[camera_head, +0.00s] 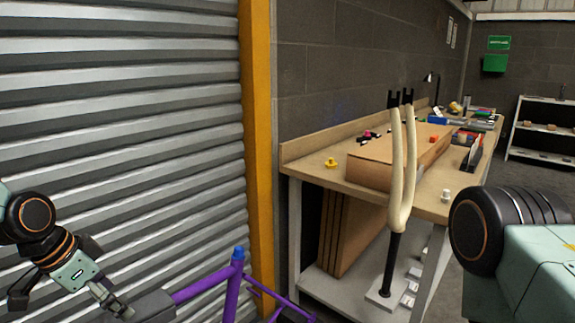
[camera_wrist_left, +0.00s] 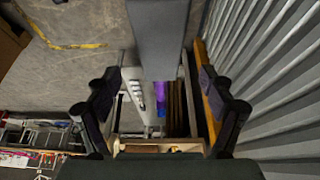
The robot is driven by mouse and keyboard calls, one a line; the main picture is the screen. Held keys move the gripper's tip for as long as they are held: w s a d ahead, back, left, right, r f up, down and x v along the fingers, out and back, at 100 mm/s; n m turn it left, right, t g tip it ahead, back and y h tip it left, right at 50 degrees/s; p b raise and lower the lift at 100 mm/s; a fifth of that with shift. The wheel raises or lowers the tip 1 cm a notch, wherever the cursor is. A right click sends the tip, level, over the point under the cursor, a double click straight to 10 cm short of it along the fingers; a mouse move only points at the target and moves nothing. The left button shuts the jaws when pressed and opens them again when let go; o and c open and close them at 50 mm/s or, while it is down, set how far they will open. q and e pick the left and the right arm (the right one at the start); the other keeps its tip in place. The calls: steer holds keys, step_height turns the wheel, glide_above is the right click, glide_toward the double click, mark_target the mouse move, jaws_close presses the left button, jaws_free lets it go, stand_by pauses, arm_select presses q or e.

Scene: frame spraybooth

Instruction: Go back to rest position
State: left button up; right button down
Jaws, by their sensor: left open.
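My left arm comes in from the left in the head view, and its gripper (camera_head: 110,298) is at the lower left, in front of the shutter. In the left wrist view the two fingers of the left gripper (camera_wrist_left: 160,95) stand wide apart, with nothing visibly clamped between them. A purple tube frame (camera_head: 232,290) with a blue tip is to the right of the gripper in the head view, beside a grey bar (camera_head: 155,306). My right gripper is not in view; a part of my right arm shows at the right.
A grey roller shutter (camera_head: 120,120) fills the left, edged by a yellow post (camera_head: 258,130). A wooden workbench (camera_head: 320,175) carries a cardboard box (camera_head: 375,160). A cream forked stand (camera_head: 397,180) stands in front of it. White shelves (camera_head: 540,135) are at the back right.

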arm_select(q)
steer(key=v, duration=0.5)
steer(key=shift+d+f, duration=0.15)
steer(key=shift+f, duration=0.3)
steer(key=x, duration=1)
steer(key=shift+w+f, duration=0.1)
steer(key=shift+w, duration=0.05)
step_height(320, 180, up, 9)
steer(key=p, duration=0.8)
steer(key=shift+p, duration=0.3)
